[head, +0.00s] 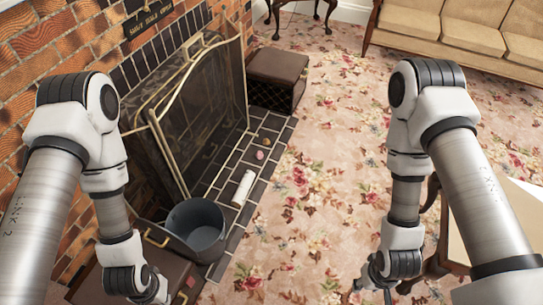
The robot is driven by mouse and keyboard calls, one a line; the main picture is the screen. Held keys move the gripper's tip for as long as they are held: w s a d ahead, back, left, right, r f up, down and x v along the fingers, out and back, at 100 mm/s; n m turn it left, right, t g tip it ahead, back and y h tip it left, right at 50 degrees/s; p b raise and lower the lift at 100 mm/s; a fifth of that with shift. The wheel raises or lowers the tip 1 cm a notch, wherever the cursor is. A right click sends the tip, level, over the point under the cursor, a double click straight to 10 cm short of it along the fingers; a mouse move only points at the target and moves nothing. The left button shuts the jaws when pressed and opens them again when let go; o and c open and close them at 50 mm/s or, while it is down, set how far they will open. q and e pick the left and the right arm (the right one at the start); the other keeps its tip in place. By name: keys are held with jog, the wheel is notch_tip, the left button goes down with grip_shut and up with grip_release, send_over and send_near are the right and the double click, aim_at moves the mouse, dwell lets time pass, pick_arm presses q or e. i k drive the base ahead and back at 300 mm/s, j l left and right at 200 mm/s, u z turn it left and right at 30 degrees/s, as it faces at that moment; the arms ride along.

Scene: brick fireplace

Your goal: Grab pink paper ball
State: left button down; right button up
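A small pink ball (260,155), which looks like the pink paper ball, lies on the dark hearth tiles in front of the fireplace screen. My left gripper (152,297) is at the bottom left, over the brown case and well short of the ball. It is partly cut off by the frame edge, and its fingers are not clear. My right gripper (372,288) hangs low on the right above the carpet, far from the ball. Its fingers are partly hidden by its wrist. I see nothing held in either one.
A small orange-brown ball (265,141) lies just beyond the pink one. The fireplace screen (205,95) borders the hearth. A dark box (277,78) is behind. Open carpet (315,190) lies right.

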aim_at(259, 155)
jog(key=i+l+u, duration=0.15)
jog(key=i+l, duration=0.15)
jog(key=i+l+u, duration=0.1)
jog(key=i+l, duration=0.2)
jog(key=i+l+u, duration=0.15)
jog(key=i+l, duration=0.2)
jog(key=i+l+u, duration=0.1)
jog(key=i+l, duration=0.15)
jog(key=l, duration=0.15)
jog(key=i+l+u, duration=0.15)
jog(key=i+l, duration=0.15)
jog(key=i+l+u, duration=0.1)
jog(key=i+l, duration=0.15)
jog(key=l, duration=0.25)
jog(key=i+l+u, duration=0.15)
jog(key=l, duration=0.3)
jog(key=i+l+u, duration=0.1)
jog(key=i+l, duration=0.15)
jog(key=l, duration=0.25)
